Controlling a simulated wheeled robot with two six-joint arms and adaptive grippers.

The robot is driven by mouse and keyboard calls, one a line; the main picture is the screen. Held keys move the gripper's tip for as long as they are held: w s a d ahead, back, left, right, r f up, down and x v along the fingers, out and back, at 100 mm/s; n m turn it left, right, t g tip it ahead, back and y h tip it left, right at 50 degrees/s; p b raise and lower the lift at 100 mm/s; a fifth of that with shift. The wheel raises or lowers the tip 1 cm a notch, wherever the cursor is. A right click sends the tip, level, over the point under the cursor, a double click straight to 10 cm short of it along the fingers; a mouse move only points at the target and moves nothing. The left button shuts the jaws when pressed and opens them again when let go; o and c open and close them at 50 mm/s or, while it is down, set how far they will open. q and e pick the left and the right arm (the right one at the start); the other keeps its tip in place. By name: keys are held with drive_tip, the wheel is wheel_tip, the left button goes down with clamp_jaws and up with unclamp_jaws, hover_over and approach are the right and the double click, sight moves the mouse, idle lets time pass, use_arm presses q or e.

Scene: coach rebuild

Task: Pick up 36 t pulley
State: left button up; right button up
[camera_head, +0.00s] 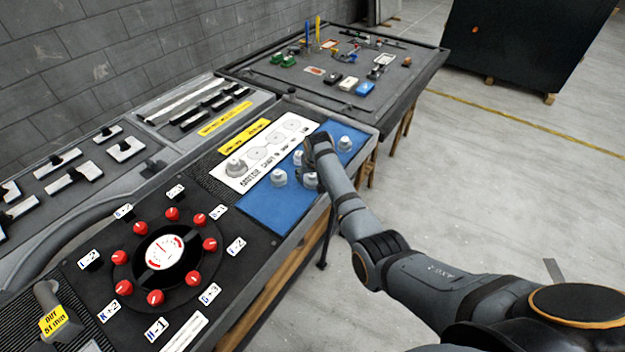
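Several small grey pulleys stand on the blue mat (262,212). One pulley (278,177) is at the mat's left part, one (345,143) is at its far right, and two more, a nearer pulley (311,181) and a farther pulley (298,157), are close to my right gripper (308,160). My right gripper points down among these two, and its wrist partly covers them. I cannot tell whether it touches one, or which pulley is the 36 t one. Another grey pulley (235,167) sits on the white printed sheet (262,152). My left gripper is out of view.
A black dial (163,252) ringed with red knobs is on the near bench. A grey part with a yellow label (53,320) is at lower left. A far table (265,78) holds small tools and boxes. Open floor (500,180) lies to the right.

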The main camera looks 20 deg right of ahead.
drive_tip(key=c, duration=0.9)
drive_tip(key=shift+r, duration=0.1)
drive_tip(key=shift+w+r, duration=0.1)
drive_tip(key=shift+r, duration=0.1)
drive_tip(key=r, duration=0.1)
drive_tip(key=r+b, duration=0.1)
drive_tip(key=r, duration=0.1)
drive_tip(key=shift+s+d+r, duration=0.1)
drive_tip(key=shift+s+d, duration=0.1)
drive_tip(key=shift+d, duration=0.15)
drive_tip(key=s+d+r+b, duration=0.1)
drive_tip(key=s+d+r, duration=0.3)
drive_tip(key=s+d+r+b, duration=0.1)
drive_tip(key=s+d+r, duration=0.4)
drive_tip(key=shift+s+d+r, duration=0.1)
drive_tip(key=shift+s, duration=0.2)
